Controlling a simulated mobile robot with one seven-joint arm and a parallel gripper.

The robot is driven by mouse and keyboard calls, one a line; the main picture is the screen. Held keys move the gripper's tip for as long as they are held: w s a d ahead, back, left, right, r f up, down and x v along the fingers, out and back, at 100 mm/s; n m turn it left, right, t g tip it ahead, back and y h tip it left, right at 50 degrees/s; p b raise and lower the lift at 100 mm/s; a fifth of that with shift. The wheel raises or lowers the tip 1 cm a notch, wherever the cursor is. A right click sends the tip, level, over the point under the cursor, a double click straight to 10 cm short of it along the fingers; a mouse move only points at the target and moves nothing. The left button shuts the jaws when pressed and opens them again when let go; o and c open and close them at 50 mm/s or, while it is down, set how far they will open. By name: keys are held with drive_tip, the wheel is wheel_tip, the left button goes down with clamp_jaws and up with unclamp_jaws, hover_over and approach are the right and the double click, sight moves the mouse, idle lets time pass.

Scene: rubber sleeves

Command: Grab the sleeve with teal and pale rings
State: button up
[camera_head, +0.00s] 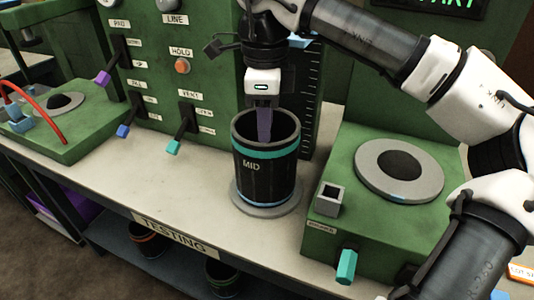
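A black sleeve (266,170) marked MID stands upright on a round grey plate (250,207) on the bench. It has a teal ring near the top and a pale blue ring near the bottom. My gripper (264,125) points down over the sleeve's open top. A finger reaches down inside the rim, and its tip is hidden behind the front wall. Only one finger shows clearly, so its opening and any contact with the wall cannot be seen.
A green panel (205,60) with levers stands behind. To the right is a green block (338,200) with a grey ring (363,170), a small square socket (329,197) and a teal knob (346,266). Other dark sleeves (148,241) sit on the lower shelf. Bench left of the sleeve is clear.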

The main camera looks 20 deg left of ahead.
sight(266, 158)
wheel_tip(266, 158, down, 4)
drive_tip(key=shift+f, duration=0.1)
drive_tip(key=shift+w+a+f+p, duration=0.15)
drive_tip(key=shift+f+p, duration=0.45)
drive_tip(key=shift+f, duration=0.8)
drive_tip(key=shift+s+a+f+p, duration=0.15)
drive_tip(key=shift+f+p, duration=0.4)
drive_tip(key=shift+f, duration=0.8)
drive_tip(key=shift+w, duration=0.1)
clamp_jaws()
drive_tip(key=shift+r, duration=0.1)
